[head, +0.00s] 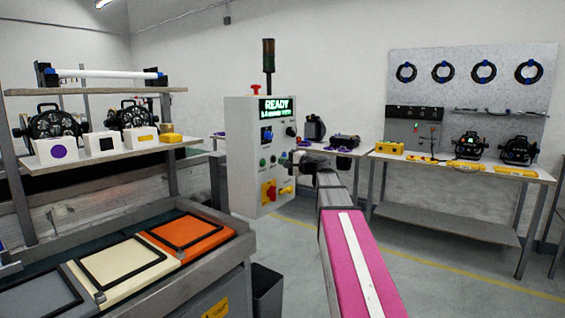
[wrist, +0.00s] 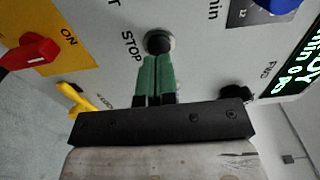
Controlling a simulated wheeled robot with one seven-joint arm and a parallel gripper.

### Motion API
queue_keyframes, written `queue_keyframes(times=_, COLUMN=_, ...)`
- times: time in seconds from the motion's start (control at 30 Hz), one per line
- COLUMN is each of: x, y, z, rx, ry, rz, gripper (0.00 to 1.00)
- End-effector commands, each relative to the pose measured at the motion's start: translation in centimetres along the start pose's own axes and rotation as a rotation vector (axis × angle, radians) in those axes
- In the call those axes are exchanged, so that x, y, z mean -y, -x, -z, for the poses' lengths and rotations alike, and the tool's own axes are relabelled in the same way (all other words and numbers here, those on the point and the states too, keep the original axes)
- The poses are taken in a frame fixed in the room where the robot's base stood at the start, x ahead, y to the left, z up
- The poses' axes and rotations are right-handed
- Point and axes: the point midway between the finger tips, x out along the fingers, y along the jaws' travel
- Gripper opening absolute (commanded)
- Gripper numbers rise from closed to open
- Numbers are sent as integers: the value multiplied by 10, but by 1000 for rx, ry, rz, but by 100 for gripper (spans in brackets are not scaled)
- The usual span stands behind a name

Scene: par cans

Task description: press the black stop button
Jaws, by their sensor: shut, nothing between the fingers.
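The black stop button (wrist: 158,41) is a round knob in a pale collar on the grey panel, beside the printed word STOP in the wrist view. My gripper (wrist: 158,60) is shut and empty, its green fingers together. The fingertips overlap the lower edge of the button in the picture; I cannot tell whether they touch it. In the head view, my gripper (head: 299,157) is at the right side of the control box (head: 242,150), and I cannot make out the stop button there. The box's display (head: 279,105) reads READY.
Near the button are a red rotary switch (wrist: 32,52) on a yellow plate, a yellow lever (wrist: 78,99) and a black knob (wrist: 237,93). A workbench with orange (head: 188,232) and cream panels stands left; a table (head: 460,168) with lamps stands right.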

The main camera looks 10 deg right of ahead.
Motion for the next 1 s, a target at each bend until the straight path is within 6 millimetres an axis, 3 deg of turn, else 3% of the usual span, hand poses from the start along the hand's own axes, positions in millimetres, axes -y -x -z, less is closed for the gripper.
queue_keyframes(times=0.3, x=-1, y=71, z=-4, rx=-6, ry=1, rz=-2, gripper=0)
queue_keyframes(times=0.5, x=-1, y=98, z=-4, rx=-5, ry=1, rz=-2, gripper=0)
queue_keyframes(times=1.0, x=-1, y=108, z=-3, rx=-3, ry=1, rz=-2, gripper=0)
